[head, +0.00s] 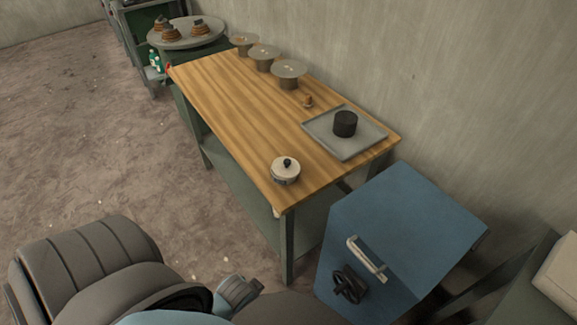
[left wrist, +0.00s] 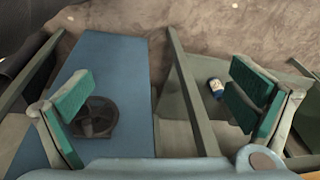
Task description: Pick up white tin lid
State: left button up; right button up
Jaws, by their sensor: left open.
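The white tin (head: 285,177) stands near the front corner of the wooden table in the head view. Its pale round lid (head: 279,164) sits on top with a dark knob in the middle. My left gripper (head: 241,290) is low in front of the table, below and apart from the tin. In the left wrist view its green-padded fingers are spread wide with nothing held between them (left wrist: 160,105). The tin and lid do not show in the left wrist view. My right gripper is not in view.
A blue cabinet (head: 410,235) with a handle and dark handwheel (left wrist: 96,117) stands beside the table (head: 235,110). A grey tray (head: 358,148) holds a dark cylinder (head: 345,124). A small bottle (left wrist: 216,88) is beneath the table. The table's middle is clear.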

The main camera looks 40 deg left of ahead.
pick_arm(q)
notch_tip(320, 180, up, 13)
jog(key=w+p, duration=0.1)
jog(key=w, duration=0.2)
jog(key=n+t+y, duration=0.1)
jog(key=n+y, duration=0.1)
jog(key=n, duration=0.3)
send_near(287, 162)
jog(key=b+x, duration=0.4)
jog(key=x, duration=0.7)
jog(key=shift+w+f+b, duration=0.1)
jog(key=shift+f+b, duration=0.1)
jog(key=shift+b, duration=0.15)
jog(key=shift+r, duration=0.1)
jog(key=c, duration=1.1)
jog(key=shift+o, duration=0.2)
